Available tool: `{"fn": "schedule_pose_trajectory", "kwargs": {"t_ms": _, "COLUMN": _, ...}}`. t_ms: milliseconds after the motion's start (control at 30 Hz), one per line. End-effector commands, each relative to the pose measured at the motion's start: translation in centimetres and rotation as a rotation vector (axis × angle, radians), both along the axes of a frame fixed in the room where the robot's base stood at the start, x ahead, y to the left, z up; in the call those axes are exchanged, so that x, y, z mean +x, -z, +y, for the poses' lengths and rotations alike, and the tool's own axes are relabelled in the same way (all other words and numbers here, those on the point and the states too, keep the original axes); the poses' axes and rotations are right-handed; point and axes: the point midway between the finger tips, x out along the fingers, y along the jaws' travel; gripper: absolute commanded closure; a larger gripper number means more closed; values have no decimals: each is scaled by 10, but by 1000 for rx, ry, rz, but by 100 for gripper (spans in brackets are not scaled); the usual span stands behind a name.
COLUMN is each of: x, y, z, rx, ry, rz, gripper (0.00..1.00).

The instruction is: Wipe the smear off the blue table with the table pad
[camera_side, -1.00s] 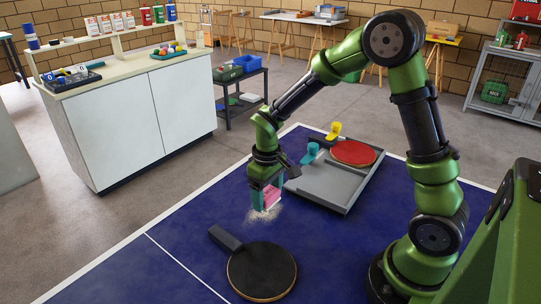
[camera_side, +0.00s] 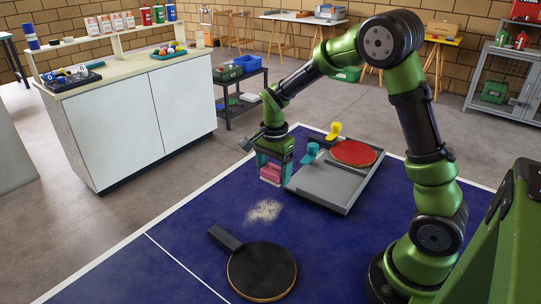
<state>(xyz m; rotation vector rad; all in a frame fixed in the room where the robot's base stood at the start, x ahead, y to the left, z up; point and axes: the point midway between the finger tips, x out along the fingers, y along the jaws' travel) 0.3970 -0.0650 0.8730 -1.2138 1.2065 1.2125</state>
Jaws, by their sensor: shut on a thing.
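The blue table (camera_side: 180,246) has white lines and fills the lower middle of the side view. A pale, powdery smear (camera_side: 264,211) lies on it, left of the grey tray. My gripper (camera_side: 272,170) points down and is shut on the pink table pad (camera_side: 271,174). The pad is beyond the smear and slightly right of it, close to the tray's left edge. I cannot tell whether the pad touches the table.
A black paddle (camera_side: 262,271) lies in front of the smear. The grey tray (camera_side: 318,188) holds a red paddle (camera_side: 354,152), with yellow (camera_side: 334,131) and teal (camera_side: 312,151) items at its far end. A white cabinet (camera_side: 140,120) stands left.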

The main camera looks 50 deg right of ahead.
Motion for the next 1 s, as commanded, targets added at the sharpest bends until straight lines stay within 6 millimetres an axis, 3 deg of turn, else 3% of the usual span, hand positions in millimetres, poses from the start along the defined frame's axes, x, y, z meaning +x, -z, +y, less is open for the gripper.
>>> {"fn": "schedule_pose_trajectory", "kwargs": {"t_ms": 367, "x": -1, "y": 26, "z": 0, "rx": 1, "ry": 4, "rz": 3, "gripper": 52}}
{"fn": "schedule_pose_trajectory", "kwargs": {"t_ms": 900, "x": -1, "y": 82, "z": 0, "rx": 1, "ry": 3, "rz": 5, "gripper": 52}}
{"fn": "schedule_pose_trajectory", "kwargs": {"t_ms": 1000, "x": 0, "y": 83, "z": 11, "rx": 1, "ry": -2, "rz": 2, "gripper": 56}}
